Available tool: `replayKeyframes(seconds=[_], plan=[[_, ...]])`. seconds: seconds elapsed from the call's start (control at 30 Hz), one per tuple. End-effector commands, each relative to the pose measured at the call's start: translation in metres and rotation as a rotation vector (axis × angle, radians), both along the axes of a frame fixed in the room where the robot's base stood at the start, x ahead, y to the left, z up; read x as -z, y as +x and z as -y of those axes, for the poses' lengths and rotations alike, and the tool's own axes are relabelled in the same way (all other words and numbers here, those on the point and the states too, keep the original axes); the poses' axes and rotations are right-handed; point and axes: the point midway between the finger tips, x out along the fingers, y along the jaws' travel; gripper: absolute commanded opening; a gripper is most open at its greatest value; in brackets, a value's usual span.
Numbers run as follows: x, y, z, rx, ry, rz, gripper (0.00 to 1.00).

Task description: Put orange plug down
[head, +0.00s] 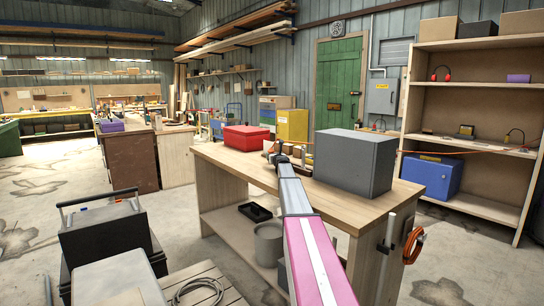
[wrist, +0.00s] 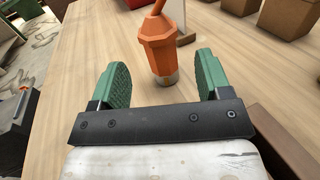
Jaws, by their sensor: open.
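The orange plug (wrist: 159,45) shows in the wrist view, with a metallic end towards my gripper and a thinner orange part running off at the top. It sits between and slightly beyond the green fingertips of my gripper (wrist: 160,80). The fingers are spread, with a visible gap on each side of the plug. The wooden bench top (wrist: 60,75) lies beneath. In the head view my arm reaches over the workbench (head: 235,159), and the gripper end and plug are too small and covered to make out.
A large grey box (head: 352,162) stands on the bench right of my arm, and a red case (head: 246,138) stands to the left. Brown boxes (wrist: 291,18) stand at the wrist view's upper right. Bare bench top shows left of the plug.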

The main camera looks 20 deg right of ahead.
Motion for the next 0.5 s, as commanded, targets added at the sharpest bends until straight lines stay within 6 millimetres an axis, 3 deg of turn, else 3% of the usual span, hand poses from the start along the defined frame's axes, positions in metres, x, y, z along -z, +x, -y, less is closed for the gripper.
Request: replayKeyframes(seconds=[0.03,0.2,0.33,0.5], plan=[[0.0,-0.016,-0.002,0.001,0.0,0.0,0.71],[0.0,-0.047,-0.003,0.0,0.0,0.0,0.71],[0.0,-0.059,-0.004,-0.001,0.0,0.0,0.76],[0.002,-0.057,-0.003,-0.001,0.0,-0.001,0.76]])
